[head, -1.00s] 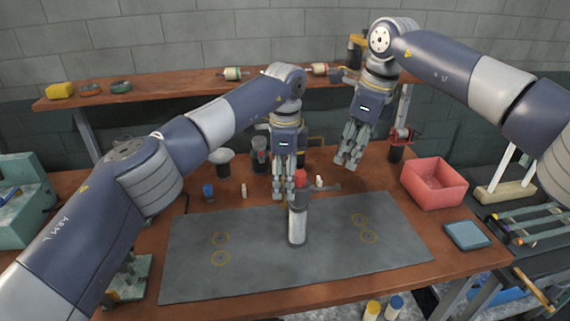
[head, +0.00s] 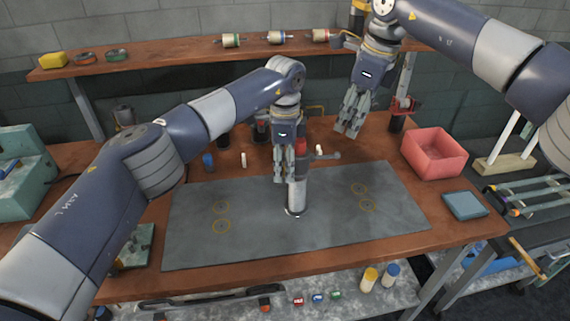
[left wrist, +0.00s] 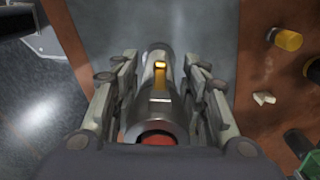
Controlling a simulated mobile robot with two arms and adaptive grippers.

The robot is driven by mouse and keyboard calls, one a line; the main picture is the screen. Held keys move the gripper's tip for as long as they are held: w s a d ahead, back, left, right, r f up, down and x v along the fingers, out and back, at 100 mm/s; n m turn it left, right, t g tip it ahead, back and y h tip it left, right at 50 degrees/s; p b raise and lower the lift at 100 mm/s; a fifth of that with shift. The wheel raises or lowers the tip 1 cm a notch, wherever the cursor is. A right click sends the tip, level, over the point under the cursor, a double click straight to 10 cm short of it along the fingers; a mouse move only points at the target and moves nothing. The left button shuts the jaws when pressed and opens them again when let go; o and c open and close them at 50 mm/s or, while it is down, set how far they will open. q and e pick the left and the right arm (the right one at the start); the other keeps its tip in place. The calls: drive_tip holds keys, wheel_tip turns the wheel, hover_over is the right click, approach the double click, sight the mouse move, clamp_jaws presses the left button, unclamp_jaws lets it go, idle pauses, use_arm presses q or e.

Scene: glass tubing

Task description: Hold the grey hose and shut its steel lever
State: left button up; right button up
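A grey metal tube (head: 297,194) stands upright on the dark mat (head: 235,245), with a red part (head: 301,146) at its top. I take it for the grey hose. A dark grey lever (head: 328,157) sticks out sideways to the right near its top. My left gripper (head: 285,178) is at the tube's left side in the head view. In the left wrist view its fingers lie on either side of the tube (left wrist: 158,95); contact is not clear. A yellow piece (left wrist: 160,65) shows on the tube. My right gripper (head: 350,128) hangs empty above and right of the lever, fingers apart.
A red bin (head: 435,152) and a blue-grey pad (head: 466,205) are at the right of the bench. Small bottles and jars stand behind the mat. A shelf (head: 180,58) runs along the back. The mat is clear beside the tube.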

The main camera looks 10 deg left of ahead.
drive_tip(key=c, duration=0.7)
drive_tip(key=shift+m, duration=0.5)
clamp_jaws()
drive_tip(key=m, duration=1)
drive_tip(key=w+r+m+g+y, duration=0.1)
drive_tip(key=m, duration=0.9)
drive_tip(key=m+y, duration=0.1)
drive_tip(key=m, duration=0.9)
drive_tip(key=shift+w+a+r+g, duration=0.2)
drive_tip(key=shift+r+g, duration=0.1)
drive_tip(key=shift+r, duration=0.1)
